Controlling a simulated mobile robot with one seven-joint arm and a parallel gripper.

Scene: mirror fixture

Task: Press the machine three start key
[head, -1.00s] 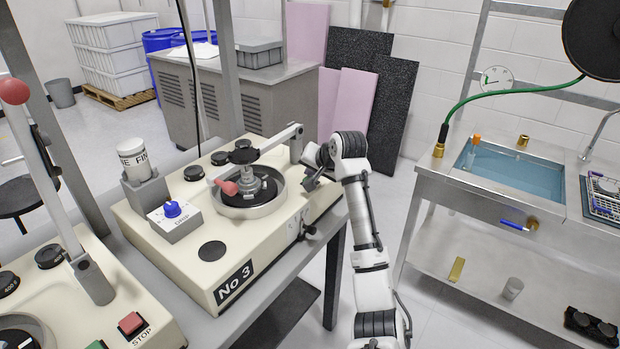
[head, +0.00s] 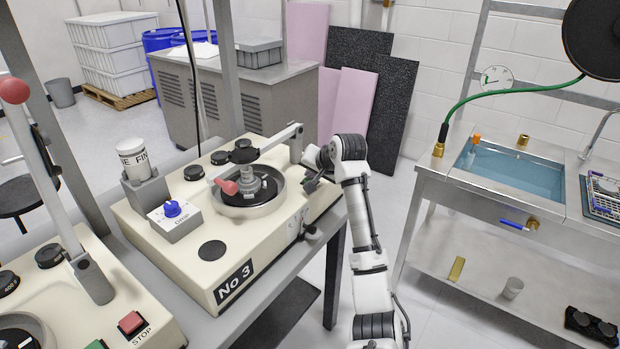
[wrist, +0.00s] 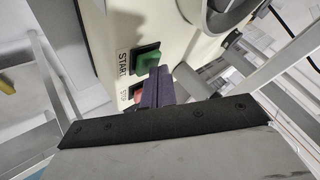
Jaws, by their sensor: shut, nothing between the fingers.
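Machine No 3 (head: 185,245) is a cream bench unit with a round bowl on top and a black "No 3" plate. In the wrist view, its green START key (wrist: 149,58) stands out from the cream side panel, with the word START beside it. A red key (wrist: 138,96) is partly hidden behind my fingers. My gripper (wrist: 161,73) is shut and empty, its dark fingertips at the lower right edge of the green key. I cannot tell whether they touch it. In the head view my gripper (head: 311,186) is at the machine's right side, and the keys are hidden.
A second cream machine (head: 115,275) with a red STOP key stands at lower left. A metal sink bench (head: 440,195) is on the right, with open floor between it and the machine's bench. A slanting bar (wrist: 295,65) crosses the wrist view's right side.

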